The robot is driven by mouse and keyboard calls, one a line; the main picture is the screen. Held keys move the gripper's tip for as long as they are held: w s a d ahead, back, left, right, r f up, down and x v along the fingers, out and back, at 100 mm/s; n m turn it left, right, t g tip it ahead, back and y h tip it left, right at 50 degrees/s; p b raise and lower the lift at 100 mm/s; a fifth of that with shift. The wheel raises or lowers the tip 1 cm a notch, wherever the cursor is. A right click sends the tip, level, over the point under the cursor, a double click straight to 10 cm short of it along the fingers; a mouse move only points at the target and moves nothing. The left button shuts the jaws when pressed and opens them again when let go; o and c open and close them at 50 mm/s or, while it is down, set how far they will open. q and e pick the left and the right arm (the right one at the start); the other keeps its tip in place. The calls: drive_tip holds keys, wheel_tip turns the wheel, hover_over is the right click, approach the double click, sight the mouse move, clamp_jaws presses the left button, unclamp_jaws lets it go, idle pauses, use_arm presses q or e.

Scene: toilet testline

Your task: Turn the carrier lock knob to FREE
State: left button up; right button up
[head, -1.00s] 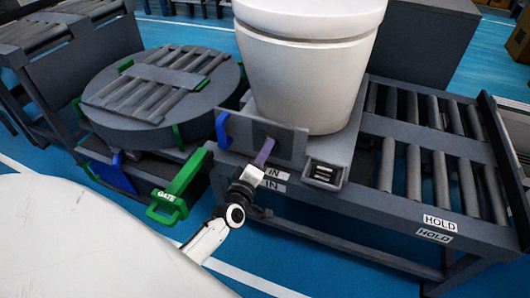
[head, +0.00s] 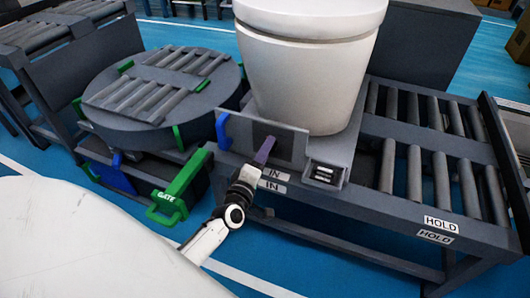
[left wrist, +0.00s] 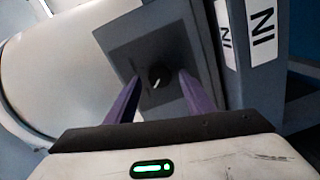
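The carrier lock knob (left wrist: 158,74) is a small dark round knob with a pale mark, set on a dark square plate (left wrist: 140,50) in the left wrist view. In the head view the plate (head: 289,146) stands at the front of the carrier below the white toilet (head: 308,70); the knob is hidden there behind my gripper. My left gripper (head: 265,149) has purple fingers pointing at the plate. In the left wrist view its fingers are apart, one on each side of the knob. I cannot tell whether they touch it. No FREE label is legible. My right gripper is not in view.
IN labels (head: 273,179) mark the table edge beside my gripper. A blue bracket (head: 222,131) stands left of the plate, and a small dark box (head: 324,174) right of it. A green GATE handle (head: 178,190) and a round roller turntable (head: 160,95) are at left. HOLD rollers are right.

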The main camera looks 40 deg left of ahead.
use_arm(q)
drive_tip(key=p+v, duration=0.1)
drive_tip(key=v, duration=0.9)
drive_tip(key=shift+s, duration=0.15)
idle(0.4)
